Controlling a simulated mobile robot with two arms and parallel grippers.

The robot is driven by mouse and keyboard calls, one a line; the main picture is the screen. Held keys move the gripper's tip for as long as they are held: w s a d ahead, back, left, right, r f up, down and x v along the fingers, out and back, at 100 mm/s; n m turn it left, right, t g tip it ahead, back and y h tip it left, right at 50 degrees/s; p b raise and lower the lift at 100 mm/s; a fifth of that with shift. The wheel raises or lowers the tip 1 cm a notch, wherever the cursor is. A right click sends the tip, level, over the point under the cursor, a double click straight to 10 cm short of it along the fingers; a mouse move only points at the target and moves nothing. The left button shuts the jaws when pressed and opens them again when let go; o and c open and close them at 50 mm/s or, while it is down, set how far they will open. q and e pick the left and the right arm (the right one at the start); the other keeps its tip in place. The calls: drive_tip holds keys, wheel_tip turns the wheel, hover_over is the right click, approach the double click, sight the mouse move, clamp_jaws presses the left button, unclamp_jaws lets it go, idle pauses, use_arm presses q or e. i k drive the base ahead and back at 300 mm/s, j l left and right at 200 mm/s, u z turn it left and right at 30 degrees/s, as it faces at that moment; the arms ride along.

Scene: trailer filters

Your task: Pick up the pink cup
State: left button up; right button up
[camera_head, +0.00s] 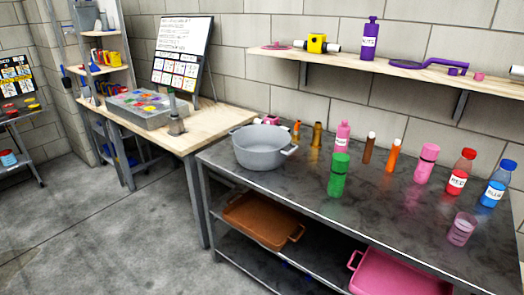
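A pinkish, see-through cup (461,229) stands upright near the front right edge of the dark metal table (400,228). Nothing touches it. A pink shaker-like container (426,164) with a dark band stands behind it to the left. A very small pink cup-like piece (479,77) sits on the wall shelf at the right. Neither of my grippers shows in the head view, so their state is hidden.
A red bottle (461,172) and a blue bottle (495,184) stand behind the see-through cup. A green bottle (338,175) and a grey pot (259,146) stand further left. The table's front strip is mostly clear. Grey floor (110,225) lies open at the left.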

sight(464, 224)
drive_tip(key=z, duration=1.45)
drive_tip(key=i+l, duration=0.25)
drive_tip(key=i+l+u, duration=0.1)
drive_tip(key=l, duration=0.3)
drive_tip(key=i+l, duration=0.3)
drive_tip(key=l+u, duration=0.05)
